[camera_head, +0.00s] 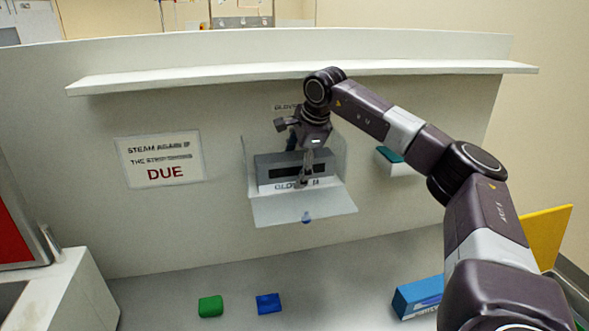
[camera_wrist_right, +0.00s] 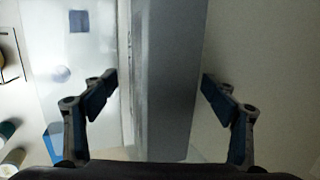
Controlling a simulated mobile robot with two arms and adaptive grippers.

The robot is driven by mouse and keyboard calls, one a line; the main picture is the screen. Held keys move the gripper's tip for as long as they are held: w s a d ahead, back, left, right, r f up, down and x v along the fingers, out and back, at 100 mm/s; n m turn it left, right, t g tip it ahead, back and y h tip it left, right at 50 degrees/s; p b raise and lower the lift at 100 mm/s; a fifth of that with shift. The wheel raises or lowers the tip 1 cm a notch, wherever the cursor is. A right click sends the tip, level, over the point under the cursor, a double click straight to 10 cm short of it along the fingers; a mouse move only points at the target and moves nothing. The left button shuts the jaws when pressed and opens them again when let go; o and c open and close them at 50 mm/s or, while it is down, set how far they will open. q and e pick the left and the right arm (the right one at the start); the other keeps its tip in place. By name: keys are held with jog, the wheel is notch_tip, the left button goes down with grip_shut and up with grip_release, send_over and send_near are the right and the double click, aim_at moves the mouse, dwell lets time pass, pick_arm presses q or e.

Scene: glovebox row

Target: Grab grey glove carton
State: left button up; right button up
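The grey glove carton (camera_head: 264,162) sits in a pale holder (camera_head: 262,212) on the white wall panel, with a dark slot in its front and partly cut-off lettering below it. My right gripper (camera_head: 305,168) is in front of the carton, hiding part of its right half. In the right wrist view the carton (camera_wrist_right: 168,75) stands between the two spread fingers of my right gripper (camera_wrist_right: 160,84). A gap shows at the left finger; the right finger is close to the carton's edge, and I cannot tell whether it touches. My left gripper is out of view.
A shelf (camera_head: 200,78) runs above the holder. A small teal-topped box (camera_head: 392,164) is on the wall to the right. Green (camera_head: 210,306) and blue (camera_head: 268,303) blocks and a blue box (camera_head: 418,297) lie on the counter below. A "DUE" sign (camera_head: 160,160) hangs left.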

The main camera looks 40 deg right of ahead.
jog(key=shift+s+r, duration=0.1)
jog(key=shift+s, duration=0.05)
jog(key=c, duration=1.4)
jog(key=shift+r, duration=0.1)
